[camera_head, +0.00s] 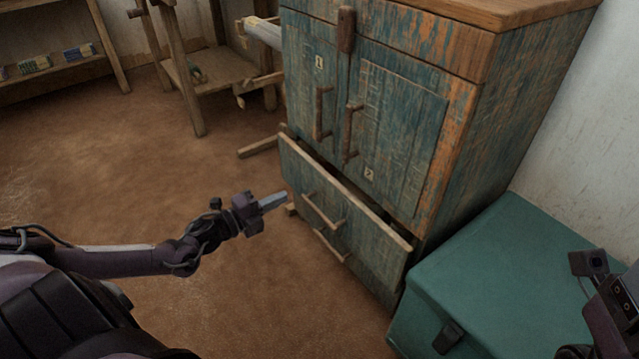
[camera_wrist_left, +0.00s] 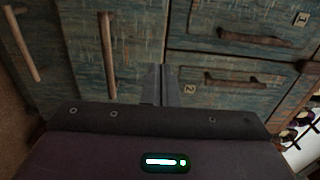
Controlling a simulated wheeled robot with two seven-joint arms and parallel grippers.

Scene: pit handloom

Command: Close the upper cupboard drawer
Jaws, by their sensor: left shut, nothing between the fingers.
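The cupboard (camera_head: 400,120) is worn blue-green wood with two doors numbered 1 and 2. Below the doors, its upper drawer (camera_head: 345,193) is pulled out, with a dark gap behind its front. The drawer has a wooden bar handle (camera_head: 322,212), which also shows turned on its side in the left wrist view (camera_wrist_left: 107,62). The lower drawer (camera_head: 340,245) looks shut. My left gripper (camera_head: 272,202) is shut and empty, in front of the upper drawer, to the left of its handle and apart from it. Part of my right gripper (camera_head: 612,300) shows at the lower right; its fingertips are hidden.
A teal chest (camera_head: 500,280) stands on the floor to the right of the cupboard, beside the wall. A wooden loom frame (camera_head: 215,75) stands behind on the left, near a shelf (camera_head: 50,68) with colourful bundles.

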